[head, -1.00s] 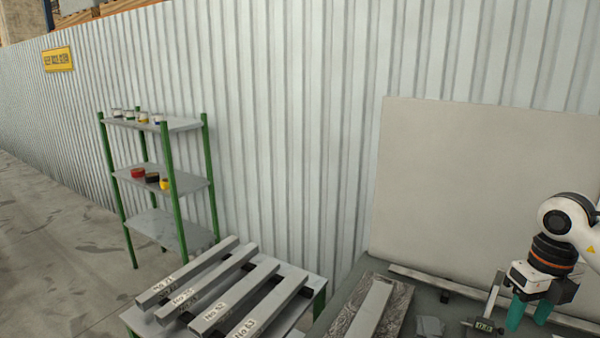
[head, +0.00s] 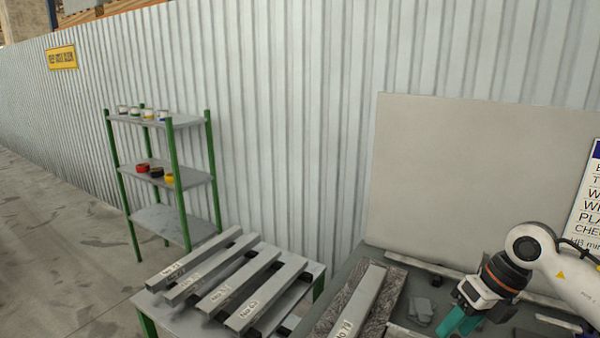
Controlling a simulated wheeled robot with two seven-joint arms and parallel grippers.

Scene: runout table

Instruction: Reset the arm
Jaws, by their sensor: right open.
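My right arm comes in from the right edge. Its gripper (head: 459,323) has teal fingers that point down over the dark work table (head: 355,264) at the lower right. The fingers are open, and I see nothing held between them. The lower ends of the fingers are close to the bottom edge of the view. My left gripper and left arm are not in view.
A grey bar (head: 362,298) lies on a mottled stone plate (head: 388,301) left of the gripper. Small grey pieces (head: 421,308) lie between them. Several labelled bars (head: 206,276) rest on a side table (head: 154,302). A green-framed shelf (head: 160,176) stands behind.

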